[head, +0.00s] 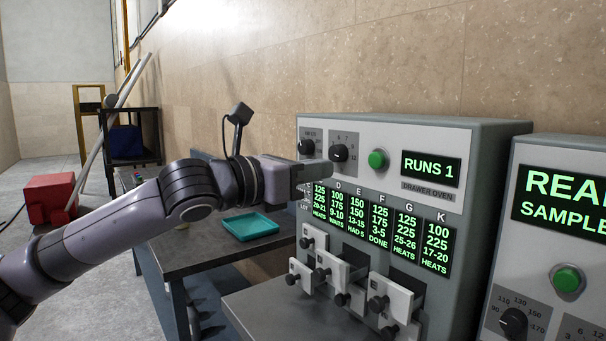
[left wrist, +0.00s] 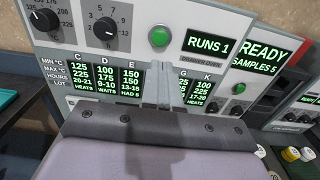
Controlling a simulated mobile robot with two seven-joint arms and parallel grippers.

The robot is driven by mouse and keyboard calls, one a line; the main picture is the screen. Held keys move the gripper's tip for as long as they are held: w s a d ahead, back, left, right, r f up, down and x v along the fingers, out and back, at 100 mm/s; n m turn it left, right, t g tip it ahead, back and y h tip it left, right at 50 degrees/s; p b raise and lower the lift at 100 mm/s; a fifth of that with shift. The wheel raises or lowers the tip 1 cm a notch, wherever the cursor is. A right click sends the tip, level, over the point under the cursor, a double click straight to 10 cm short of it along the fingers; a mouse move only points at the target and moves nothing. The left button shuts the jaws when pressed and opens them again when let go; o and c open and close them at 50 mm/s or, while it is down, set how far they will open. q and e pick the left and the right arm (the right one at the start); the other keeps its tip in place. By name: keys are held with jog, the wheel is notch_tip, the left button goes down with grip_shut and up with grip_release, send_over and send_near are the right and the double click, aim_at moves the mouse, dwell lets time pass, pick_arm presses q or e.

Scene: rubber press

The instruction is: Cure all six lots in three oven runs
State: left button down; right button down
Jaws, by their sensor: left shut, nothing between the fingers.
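The drawer oven (head: 480,150) is a grey cabinet with two dark knobs (head: 306,146), a green button (head: 378,159) and a display reading RUNS 1 (head: 431,168). Its lot panel (head: 380,221) shows C, G and K as HEATS, D as WAITS, E as HAD 5 and F as DONE. White drawers (head: 391,293) with black knobs sit below; some stand pulled out. My left gripper (head: 318,170) is shut and empty, just in front of the oven face below the knobs. In the left wrist view its fingers (left wrist: 164,80) cover part of the panel around F. My right gripper is not in view.
A second machine (head: 568,210) at the right reads READY, SAMPLES 5 in the left wrist view. A teal tray (head: 250,226) lies on the dark table (head: 190,258) left of the oven. A red box (head: 50,199) stands on the floor. Small jars (left wrist: 291,154) show at lower right.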

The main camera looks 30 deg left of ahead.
pick_arm(q)
jog(key=shift+v, duration=1.05)
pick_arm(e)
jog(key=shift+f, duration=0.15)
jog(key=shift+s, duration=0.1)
